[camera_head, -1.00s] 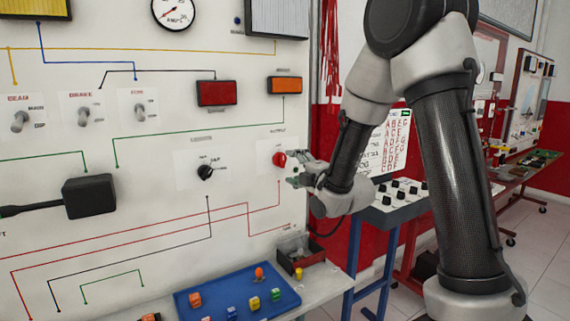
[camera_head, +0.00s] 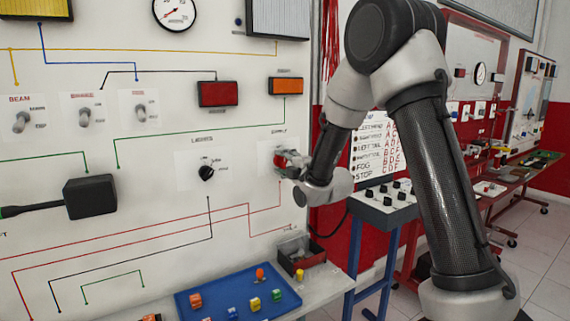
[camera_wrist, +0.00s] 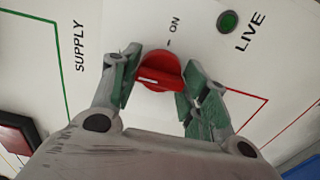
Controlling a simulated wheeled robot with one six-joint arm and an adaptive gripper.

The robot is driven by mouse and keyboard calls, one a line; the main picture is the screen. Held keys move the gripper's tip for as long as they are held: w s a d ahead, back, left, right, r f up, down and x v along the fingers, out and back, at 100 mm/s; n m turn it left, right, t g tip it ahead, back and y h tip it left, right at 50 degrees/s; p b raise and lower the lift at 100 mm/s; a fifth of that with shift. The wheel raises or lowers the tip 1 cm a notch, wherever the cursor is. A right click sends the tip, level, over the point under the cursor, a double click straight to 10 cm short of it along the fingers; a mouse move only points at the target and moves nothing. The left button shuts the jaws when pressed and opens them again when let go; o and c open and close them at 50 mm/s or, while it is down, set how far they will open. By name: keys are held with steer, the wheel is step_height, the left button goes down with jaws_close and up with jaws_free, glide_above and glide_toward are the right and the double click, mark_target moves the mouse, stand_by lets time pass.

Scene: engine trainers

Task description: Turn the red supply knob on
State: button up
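The red supply knob (camera_head: 278,161) is on the white panel, partly covered by my gripper (camera_head: 287,160) in the head view. In the wrist view the red knob (camera_wrist: 160,71) sits between the two green-padded fingers of my gripper (camera_wrist: 158,82). One finger is on each side, close to its rim; I cannot tell whether they touch it. The fingers are spread apart. A white line on the knob's face lies to the side, not toward the "ON" mark (camera_wrist: 174,26). The green LIVE lamp (camera_wrist: 228,21) is beside the knob.
The black lights knob (camera_head: 206,173) is left of the supply knob. An orange lamp (camera_head: 286,86) and a red lamp (camera_head: 218,93) are above. A blue tray (camera_head: 215,307) with small coloured parts and a dark bin (camera_head: 291,266) stand on the ledge below.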

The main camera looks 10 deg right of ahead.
steer(key=shift+m, duration=0.3)
steer(key=shift+c, duration=0.2)
steer(key=m, duration=0.3)
steer(key=shift+m, duration=0.4)
steer(key=m, duration=0.4)
steer(key=shift+m, duration=0.3)
steer(key=m, duration=0.4)
steer(key=shift+f, duration=0.1)
steer(key=shift+m, duration=2.5)
steer(key=o, duration=1)
